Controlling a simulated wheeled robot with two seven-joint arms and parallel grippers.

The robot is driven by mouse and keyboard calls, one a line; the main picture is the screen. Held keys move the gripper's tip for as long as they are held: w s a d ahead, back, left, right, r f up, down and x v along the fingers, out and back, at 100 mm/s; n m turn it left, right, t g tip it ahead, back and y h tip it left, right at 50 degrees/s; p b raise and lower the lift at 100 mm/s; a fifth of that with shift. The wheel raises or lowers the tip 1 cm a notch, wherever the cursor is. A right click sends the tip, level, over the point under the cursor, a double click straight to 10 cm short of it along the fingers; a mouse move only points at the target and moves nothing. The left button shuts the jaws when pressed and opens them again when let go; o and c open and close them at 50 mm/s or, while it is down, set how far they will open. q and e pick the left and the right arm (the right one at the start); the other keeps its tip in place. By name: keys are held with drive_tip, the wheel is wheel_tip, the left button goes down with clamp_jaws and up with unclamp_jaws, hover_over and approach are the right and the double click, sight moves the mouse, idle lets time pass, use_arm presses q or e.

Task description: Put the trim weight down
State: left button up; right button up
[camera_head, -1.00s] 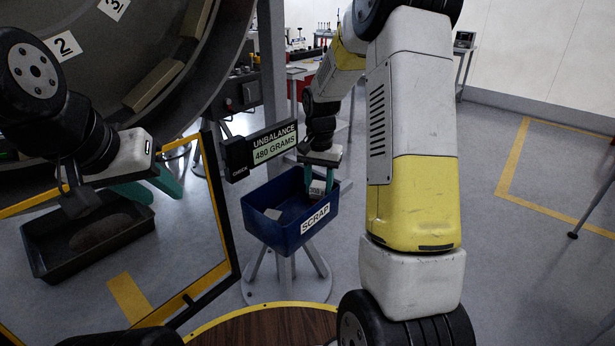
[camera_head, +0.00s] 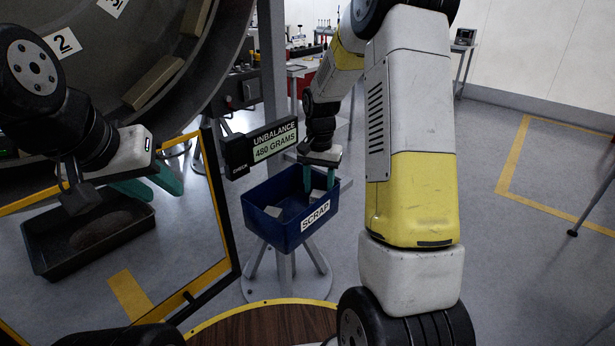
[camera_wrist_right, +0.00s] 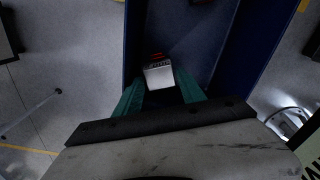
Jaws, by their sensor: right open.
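The trim weight, a small pale block (camera_head: 317,195), is low inside the blue bin marked SCRAP (camera_head: 285,240). It also shows in the right wrist view (camera_wrist_right: 158,77), with a white face and dark and red marks at its far end. My right gripper (camera_head: 319,185) points down into the bin with its teal fingers apart, one on each side of the weight. I cannot tell whether the weight touches the bin floor. My left gripper (camera_head: 163,194) is at the left, its teal fingers apart and empty, away from the bin.
Another grey block (camera_head: 273,211) lies in the bin. A display reading UNBALANCE 480 GRAMS (camera_head: 272,143) stands just behind it. A black tray (camera_head: 45,262) is at the left, behind a yellow-and-black frame (camera_head: 222,270).

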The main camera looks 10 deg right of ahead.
sight(319, 194)
wheel_tip(319, 194, up, 13)
drive_tip(key=s+a+r+n+t+y, duration=0.1)
drive_tip(key=s+a+r+n+t, duration=0.15)
drive_tip(key=s+r, duration=0.7)
drive_tip(key=s+a+f+n+t+y, duration=0.1)
drive_tip(key=s+n+t, duration=0.2)
drive_tip(key=s, duration=1.1)
drive_tip(key=shift+s+a+n+t, duration=0.15)
drive_tip(key=shift+s+n+t, duration=0.2)
drive_tip(key=shift+s+n, duration=0.1)
drive_tip(key=shift+f, duration=0.1)
idle(0.5)
